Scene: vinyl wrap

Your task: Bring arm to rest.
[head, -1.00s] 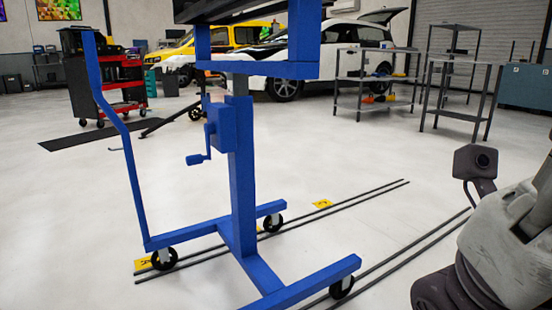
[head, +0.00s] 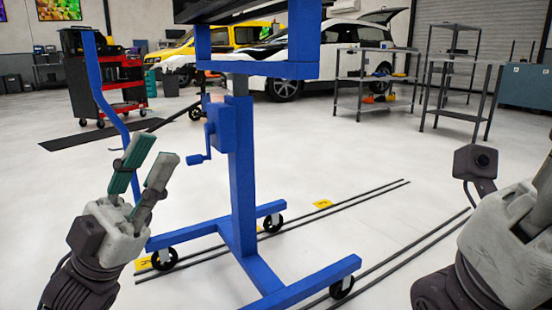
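My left gripper (head: 146,172) is in the lower left of the head view, pointing up. Its two green-padded fingers are apart with nothing between them. It appears in front of the bent blue bar of a blue wheeled stand (head: 243,185); I cannot tell how far apart they are. My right arm (head: 505,245) is at the lower right edge, with its dark camera block (head: 475,162) showing. The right gripper's fingers are outside the picture.
The blue stand has a crank (head: 197,159) and casters, by dark floor rails (head: 372,193) with yellow markers (head: 322,203). A red and black tool cart (head: 105,82), metal shelves (head: 375,80) and a white car (head: 283,80) stand behind. Open floor lies between.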

